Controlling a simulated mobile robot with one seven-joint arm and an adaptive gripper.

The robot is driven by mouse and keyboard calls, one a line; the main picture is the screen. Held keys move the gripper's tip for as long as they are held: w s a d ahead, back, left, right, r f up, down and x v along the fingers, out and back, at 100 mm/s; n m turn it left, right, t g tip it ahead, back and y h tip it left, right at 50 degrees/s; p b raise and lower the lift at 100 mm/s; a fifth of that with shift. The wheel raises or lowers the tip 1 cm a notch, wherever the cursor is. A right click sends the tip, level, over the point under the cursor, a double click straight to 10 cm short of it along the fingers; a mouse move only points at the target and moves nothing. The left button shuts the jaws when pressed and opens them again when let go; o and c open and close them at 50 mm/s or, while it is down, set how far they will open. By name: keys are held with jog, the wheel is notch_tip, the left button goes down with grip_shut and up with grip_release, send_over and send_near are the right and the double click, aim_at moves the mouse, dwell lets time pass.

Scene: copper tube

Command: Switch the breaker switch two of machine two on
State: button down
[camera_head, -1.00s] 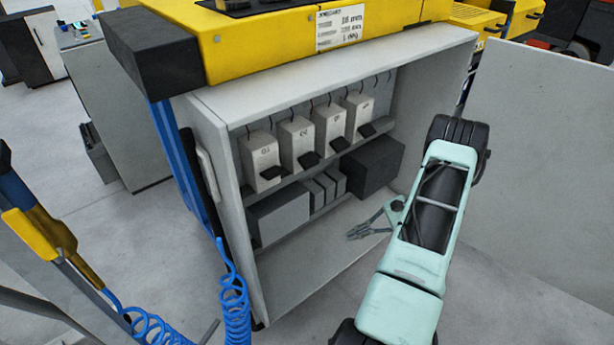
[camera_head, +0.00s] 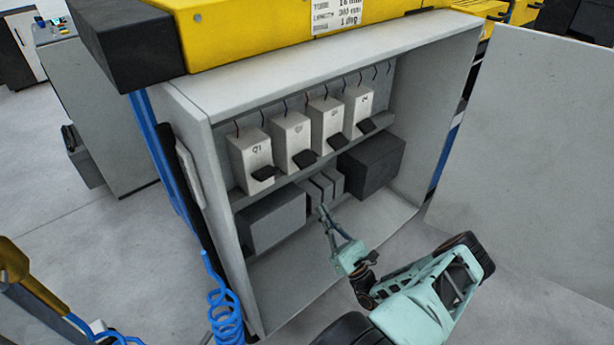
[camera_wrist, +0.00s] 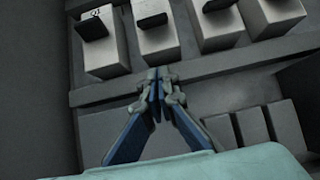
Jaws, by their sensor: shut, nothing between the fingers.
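A row of white breakers with black levers sits on the upper shelf of an open grey cabinet. The leftmost is marked Q1 (camera_head: 250,158). The second breaker from the left (camera_head: 291,136) has its black lever (camera_head: 304,158) jutting forward and low, like the other levers. The wrist view also shows the second breaker (camera_wrist: 157,52) and its lever (camera_wrist: 153,21). My gripper (camera_head: 323,211) is inside the cabinet, below the breaker row, before the small grey boxes. In the wrist view its shut, empty fingertips (camera_wrist: 160,76) point toward the shelf edge below the second breaker, touching no lever.
Grey boxes (camera_head: 272,220) and a dark box (camera_head: 372,165) stand below the breaker shelf. The cabinet's side walls and open right door (camera_head: 530,150) bound the space. A blue coiled hose (camera_head: 224,310) hangs at the left front.

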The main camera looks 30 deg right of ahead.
aim_at(305, 160)
dwell(0.3)
jog(key=x, duration=0.9)
jog(key=shift+w+r, duration=0.2)
jog(key=shift+w, duration=0.05)
jog(key=shift+s+d+r, duration=0.1)
jog(key=shift+s+r, duration=0.15)
jog(key=shift+r, duration=0.4)
jog(key=shift+s+a+r, duration=0.1)
jog(key=shift+s+r, duration=0.1)
jog(key=shift+r, duration=0.4)
jog(key=shift+s+d+r, duration=0.1)
jog(key=shift+s+r, duration=0.15)
jog(key=shift+r, duration=0.4)
jog(key=shift+r, duration=0.1)
jog(key=shift+s+r+g+p, duration=0.15)
jog(key=shift+g+p, duration=0.15)
jog(key=shift+p, duration=0.45)
